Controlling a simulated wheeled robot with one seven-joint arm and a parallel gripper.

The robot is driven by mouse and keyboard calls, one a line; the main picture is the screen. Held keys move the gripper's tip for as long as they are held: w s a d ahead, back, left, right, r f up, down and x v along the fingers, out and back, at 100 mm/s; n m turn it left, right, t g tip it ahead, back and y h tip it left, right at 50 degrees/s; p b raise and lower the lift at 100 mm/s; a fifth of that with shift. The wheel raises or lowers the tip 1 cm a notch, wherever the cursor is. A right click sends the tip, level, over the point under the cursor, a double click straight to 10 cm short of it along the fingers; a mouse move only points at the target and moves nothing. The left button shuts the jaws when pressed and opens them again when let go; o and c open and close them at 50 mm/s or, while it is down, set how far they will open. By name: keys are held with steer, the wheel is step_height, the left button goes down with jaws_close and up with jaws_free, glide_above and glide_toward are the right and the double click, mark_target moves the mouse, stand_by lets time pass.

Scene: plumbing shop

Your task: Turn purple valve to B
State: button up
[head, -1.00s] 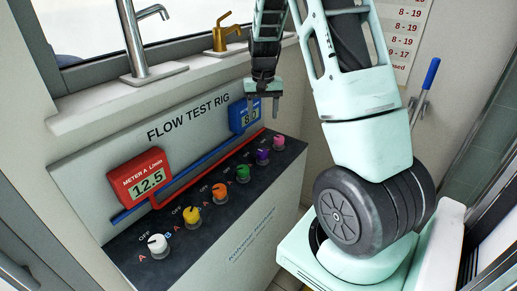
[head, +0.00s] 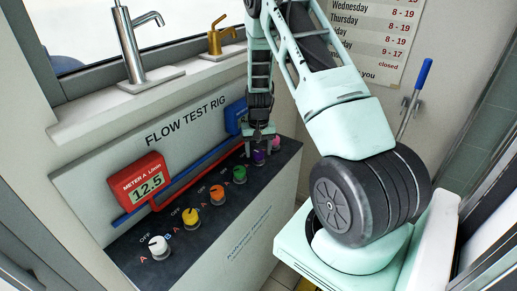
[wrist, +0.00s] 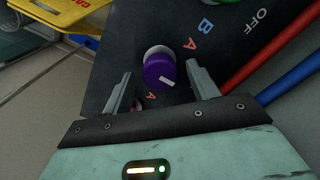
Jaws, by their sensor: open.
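The purple valve (head: 258,157) is a round knob near the far end of the rig's dark sloping panel. In the wrist view the purple valve (wrist: 158,70) sits between my two fingers, with a gap on each side. A white mark (wrist: 167,82) shows on its lower right side. My gripper (head: 259,152) is open and reaches down around the knob; the wrist view also shows my gripper (wrist: 160,72). A red A (wrist: 190,44) and a blue B (wrist: 208,26) lie beyond the knob. I cannot make out a B label on its near side.
The green valve (head: 239,174) is the neighbour to the left and the pink valve (head: 273,142) is close on the right. Orange, yellow and white valves follow further left. Red meter A (head: 141,181) reads 12.5. Blue and red pipes run behind the knobs.

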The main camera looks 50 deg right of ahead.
steer(key=shift+c, duration=0.3)
steer(key=c, duration=0.9)
steer(key=shift+c, duration=0.2)
steer(key=shift+m, duration=0.3)
steer(key=m+b, duration=0.1)
steer(key=m, duration=0.3)
steer(key=shift+m, duration=0.4)
steer(key=m, duration=0.6)
steer(key=shift+m, duration=0.3)
steer(key=o, duration=1)
